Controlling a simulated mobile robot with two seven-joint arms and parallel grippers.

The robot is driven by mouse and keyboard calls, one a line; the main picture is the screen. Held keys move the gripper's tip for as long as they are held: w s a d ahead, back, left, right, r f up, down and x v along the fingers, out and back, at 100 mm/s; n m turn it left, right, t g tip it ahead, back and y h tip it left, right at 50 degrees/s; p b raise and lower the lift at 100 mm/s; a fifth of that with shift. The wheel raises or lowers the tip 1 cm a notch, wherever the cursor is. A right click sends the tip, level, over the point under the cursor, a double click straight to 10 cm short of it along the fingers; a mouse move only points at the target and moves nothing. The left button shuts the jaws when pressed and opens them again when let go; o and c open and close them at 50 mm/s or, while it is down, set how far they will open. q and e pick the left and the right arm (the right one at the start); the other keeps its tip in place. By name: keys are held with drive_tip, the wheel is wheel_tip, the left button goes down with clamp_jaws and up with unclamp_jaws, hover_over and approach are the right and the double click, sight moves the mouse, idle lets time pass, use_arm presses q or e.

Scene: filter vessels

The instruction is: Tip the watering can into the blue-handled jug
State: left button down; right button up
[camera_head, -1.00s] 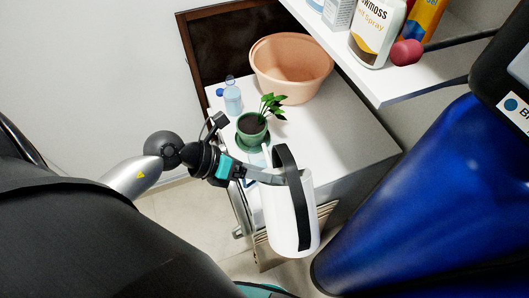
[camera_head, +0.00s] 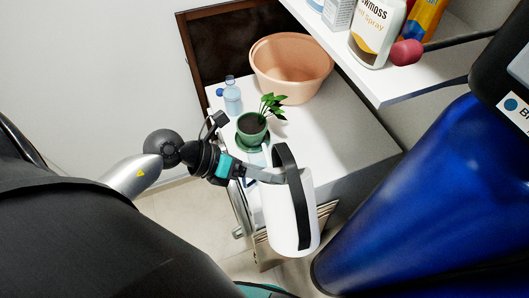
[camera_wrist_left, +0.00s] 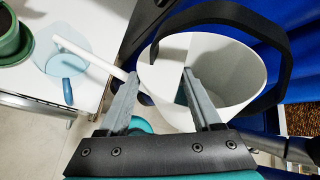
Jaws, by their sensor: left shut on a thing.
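The watering can (camera_head: 287,215) is white with a black hoop handle. My left gripper (camera_head: 273,176) is shut on it near its upper rim and holds it off the table, past the table's front edge. In the left wrist view the fingers (camera_wrist_left: 160,76) reach to the can's open top (camera_wrist_left: 235,75). Its thin white spout points left, with the tip over the clear jug (camera_wrist_left: 50,58). The jug stands on the table corner, its blue handle (camera_wrist_left: 67,92) towards the edge. In the head view the jug (camera_head: 254,158) is mostly hidden. I cannot see water flowing.
A plant in a green pot (camera_head: 251,128) stands just behind the jug. A clear blue bottle (camera_head: 232,97) and a peach tub (camera_head: 290,72) are farther back. A shelf (camera_head: 400,88) with bottles overhangs at right. A large blue object (camera_head: 410,215) stands right of the can.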

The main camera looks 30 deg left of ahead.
use_arm(q)
drive_tip(key=shift+w+a+r, duration=0.15)
drive_tip(key=shift+w+a, duration=0.15)
drive_tip(key=shift+w, duration=0.05)
idle(1.6)
